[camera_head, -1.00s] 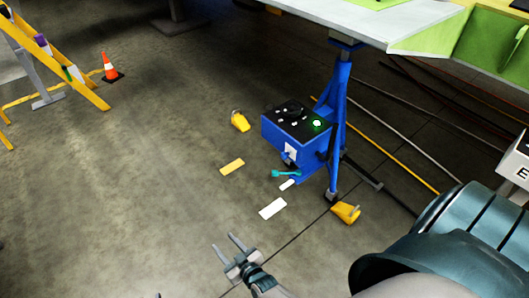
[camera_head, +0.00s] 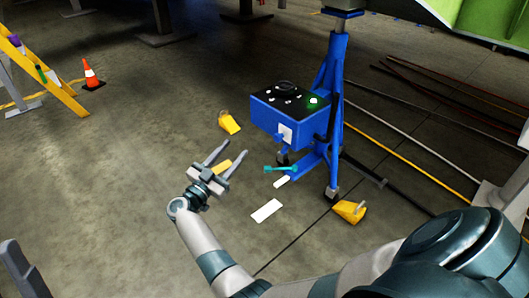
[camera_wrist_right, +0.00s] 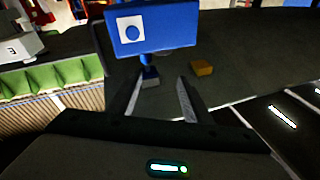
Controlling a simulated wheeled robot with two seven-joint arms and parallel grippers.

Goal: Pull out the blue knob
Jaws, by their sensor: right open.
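The blue knob (camera_head: 281,138) sits on a white square plate on the front of a blue box (camera_head: 262,118) with a black top. In the right wrist view the knob (camera_wrist_right: 132,32) shows as a blue disc on the white plate, above and left of the fingertips. My right gripper (camera_head: 234,150) is open with nothing between its fingers. It points toward the box, in front of and left of the knob, apart from it. A grey piece at the lower left edge (camera_head: 18,272) looks like part of my left gripper; its jaws cannot be made out.
The box is beside a blue stand (camera_head: 335,110). A teal tool (camera_head: 280,169) is below the box. Yellow blocks (camera_head: 230,123) (camera_head: 349,211) and a white card (camera_head: 267,210) lie on the floor. An orange cone (camera_head: 91,75) stands far left.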

